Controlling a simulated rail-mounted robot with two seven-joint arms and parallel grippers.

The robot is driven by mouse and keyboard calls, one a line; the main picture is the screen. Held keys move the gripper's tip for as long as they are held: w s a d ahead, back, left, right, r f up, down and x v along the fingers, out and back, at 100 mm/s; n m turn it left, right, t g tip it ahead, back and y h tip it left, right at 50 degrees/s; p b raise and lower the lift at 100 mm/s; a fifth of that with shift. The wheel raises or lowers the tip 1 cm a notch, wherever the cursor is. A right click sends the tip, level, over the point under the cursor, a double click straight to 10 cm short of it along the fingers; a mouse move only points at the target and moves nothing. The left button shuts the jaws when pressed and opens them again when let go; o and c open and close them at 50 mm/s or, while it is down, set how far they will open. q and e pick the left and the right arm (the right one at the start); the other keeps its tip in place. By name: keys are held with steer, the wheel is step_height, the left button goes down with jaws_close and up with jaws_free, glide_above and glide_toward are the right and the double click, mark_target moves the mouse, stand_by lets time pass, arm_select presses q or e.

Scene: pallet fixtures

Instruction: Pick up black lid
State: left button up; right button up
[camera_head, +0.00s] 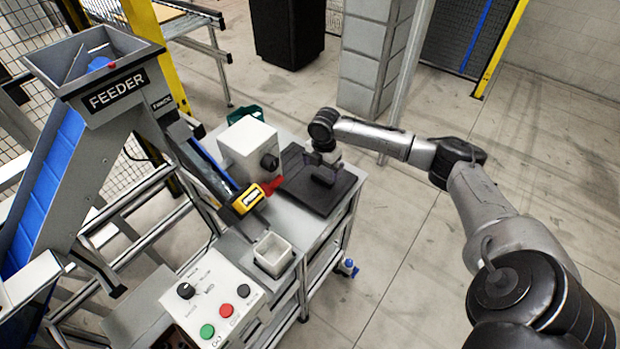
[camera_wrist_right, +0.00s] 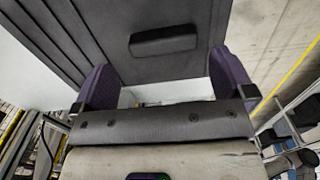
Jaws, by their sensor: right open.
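The black lid (camera_head: 312,198) is a dark, flat, square piece on the grey workbench in the head view. In the right wrist view its dark flat top (camera_wrist_right: 160,68) fills the upper middle, with a raised black bar like a handle (camera_wrist_right: 163,40). My right gripper (camera_head: 322,175) is over the lid and hides part of it. In the right wrist view its two purple fingers (camera_wrist_right: 163,85) stand wide apart, with nothing between them. The bar lies beyond the fingertips, roughly centred between them. Whether the fingers touch the lid cannot be told. My left gripper is not in view.
A white box (camera_head: 245,147) stands left of the lid, with a red-tipped yellow device (camera_head: 246,198) in front. A small open white bin (camera_head: 272,254) and a button panel (camera_head: 213,300) are nearer. The feeder (camera_head: 105,85) rises at the left. Open floor lies right.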

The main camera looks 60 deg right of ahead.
mark_target(323, 177)
steer(key=shift+s+a+f, duration=0.1)
steer(key=shift+s+f, duration=0.05)
steer(key=shift+f, duration=2.55)
steer(key=shift+c, duration=0.2)
steer(key=shift+r, duration=0.1)
steer(key=c, duration=1)
